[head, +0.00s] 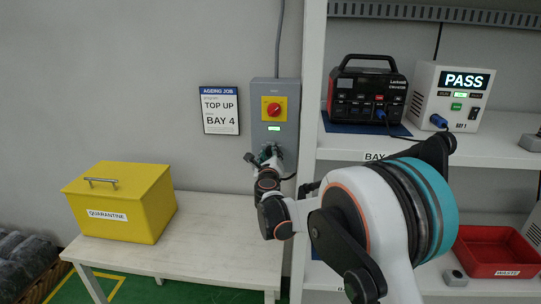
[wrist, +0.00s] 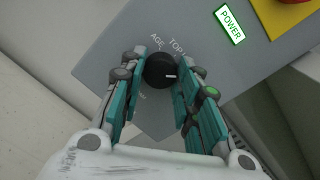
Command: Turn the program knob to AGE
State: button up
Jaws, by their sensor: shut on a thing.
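The program knob (wrist: 159,70) is a round black knob on the lower part of a grey wall box (head: 286,92). My gripper (wrist: 163,72) is shut on it, one teal-padded finger on each side; in the head view my gripper (head: 268,158) is at the box's lower end. The knob's white mark (wrist: 171,76) points right in the wrist view. The AGE label (wrist: 156,41) is above the knob, slightly left; the TOP UP label (wrist: 178,46), partly cut off, is above right. A further small label at lower left is mostly hidden by the left finger.
A red rotary switch (head: 273,110) on a yellow plate and a lit green POWER display (wrist: 230,25) sit above the knob. A job card (head: 220,110) reads "TOP UP, BAY 4". A yellow quarantine box (head: 120,202) stands on the bench. Shelves with a charger (head: 367,90) are right.

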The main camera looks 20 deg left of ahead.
jog(key=n+p, duration=0.1)
jog(key=n, duration=0.4)
jog(key=shift+r, duration=0.1)
jog(key=n+p, duration=0.1)
jog(key=n, duration=0.3)
jog(key=shift+h, duration=0.4)
jog(key=n, duration=0.4)
jog(key=shift+a+g, duration=0.1)
jog(key=shift+g, duration=0.2)
jog(key=n+h, duration=0.1)
jog(key=n, duration=0.3)
jog(key=shift+n+p, duration=0.4)
jog(key=o, duration=1.1)
jog(key=shift+c, duration=0.2)
jog(key=shift+s, duration=0.1)
jog(key=f+v, duration=0.1)
jog(key=v, duration=1)
jog(key=shift+s+r, duration=0.45)
jog(key=shift+r, duration=0.05)
